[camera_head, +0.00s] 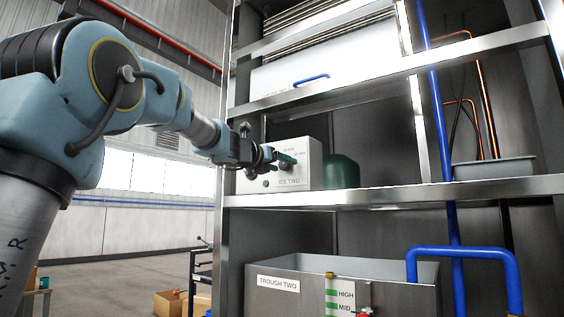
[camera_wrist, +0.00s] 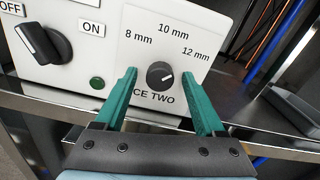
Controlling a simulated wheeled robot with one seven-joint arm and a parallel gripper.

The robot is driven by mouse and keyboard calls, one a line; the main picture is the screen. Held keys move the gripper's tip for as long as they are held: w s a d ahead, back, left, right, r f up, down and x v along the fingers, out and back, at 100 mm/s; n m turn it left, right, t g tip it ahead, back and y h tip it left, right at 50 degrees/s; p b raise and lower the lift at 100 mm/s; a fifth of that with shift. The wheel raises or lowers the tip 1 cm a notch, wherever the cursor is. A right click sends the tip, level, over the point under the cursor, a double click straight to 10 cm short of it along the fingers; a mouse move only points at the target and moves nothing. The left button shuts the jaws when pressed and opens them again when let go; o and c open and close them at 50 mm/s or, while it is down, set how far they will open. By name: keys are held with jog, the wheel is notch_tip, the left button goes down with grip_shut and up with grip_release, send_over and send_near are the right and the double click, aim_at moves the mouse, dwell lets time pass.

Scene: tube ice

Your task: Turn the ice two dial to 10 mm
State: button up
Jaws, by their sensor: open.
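The ice two dial (camera_wrist: 160,75) is a small round black knob on a light control panel marked ICE TWO. Labels 8 mm, 10 mm and 12 mm arc above it. Its pale pointer line faces right, toward the 12 mm side. My gripper (camera_wrist: 157,84) has green fingers spread open, one on each side of the dial, with a gap showing around the knob. In the head view my gripper (camera_head: 277,159) is in front of the ICE TWO box (camera_head: 305,172), and hides part of its face.
A black OFF/ON switch (camera_wrist: 40,44) and a green button or lamp (camera_wrist: 97,83) sit left of the dial. The box stands on a metal shelf (camera_head: 400,196), beside a dark green rounded object (camera_head: 341,173). A blue pipe (camera_head: 440,120) runs up at right. TROUGH TWO (camera_head: 285,297) is below.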

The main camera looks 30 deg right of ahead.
jog(key=shift+w+d, duration=0.25)
jog(key=shift+d, duration=0.2)
grip_shut()
dwell(0.4)
